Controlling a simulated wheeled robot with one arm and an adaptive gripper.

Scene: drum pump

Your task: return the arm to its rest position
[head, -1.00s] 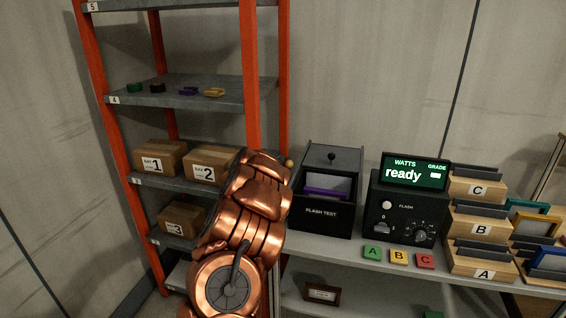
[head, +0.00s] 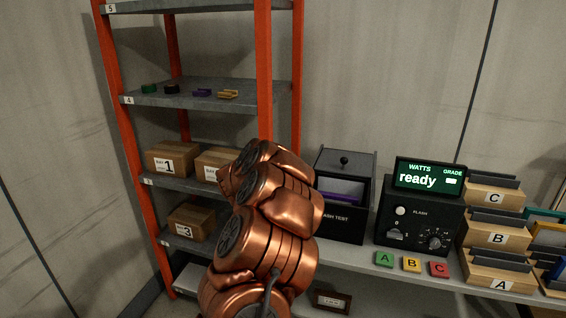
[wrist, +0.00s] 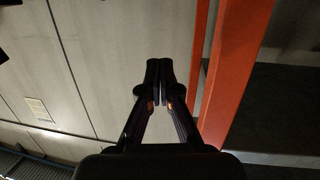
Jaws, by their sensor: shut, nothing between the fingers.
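My gripper (wrist: 160,78) shows in the wrist view with its two dark fingers together and nothing between them. Behind it are the grey wall and an orange shelf post (wrist: 235,70). In the head view my copper-coloured arm is folded up in the lower middle, in front of the shelving unit and beside the flash test box. The gripper itself is hidden in the head view.
The orange-posted shelf (head: 190,97) stands close behind my arm, with cardboard boxes (head: 170,160) on it. To the right, a bench holds the flash test box (head: 343,225), the meter (head: 425,225) reading "ready", lettered buttons (head: 411,264) and lettered trays (head: 497,238). Open wall lies at far left.

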